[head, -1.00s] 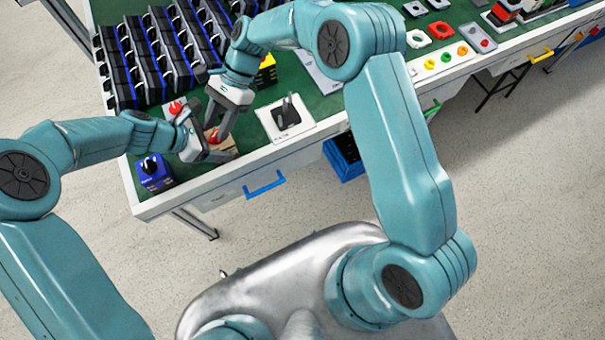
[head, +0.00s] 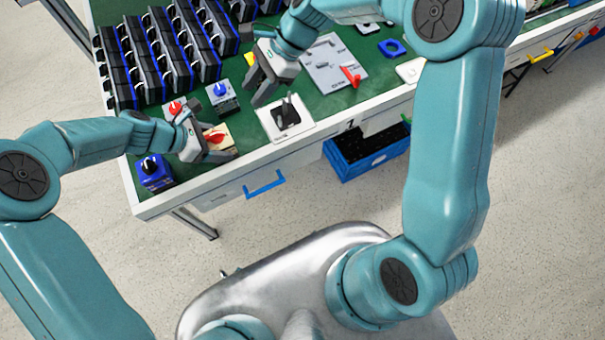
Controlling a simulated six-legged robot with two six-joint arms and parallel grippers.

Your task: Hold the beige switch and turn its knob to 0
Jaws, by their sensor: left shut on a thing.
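The beige switch (head: 226,143) lies near the front edge of the green-topped bench, at the left. Its red knob (head: 214,137) faces up; its scale is too small to read, so I cannot tell which mark it points at. My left gripper (head: 217,148) is shut on the switch's body from the left, with a finger along its near side. My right gripper (head: 252,92) is open and empty, above and to the right of the switch, clear of the knob.
A blue box with a black knob (head: 154,172) stands left of the switch. A grey box with a blue knob (head: 221,97) stands behind it. A white plate with a black lever (head: 285,118) lies to the right. Black-and-blue units (head: 145,60) fill the back left.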

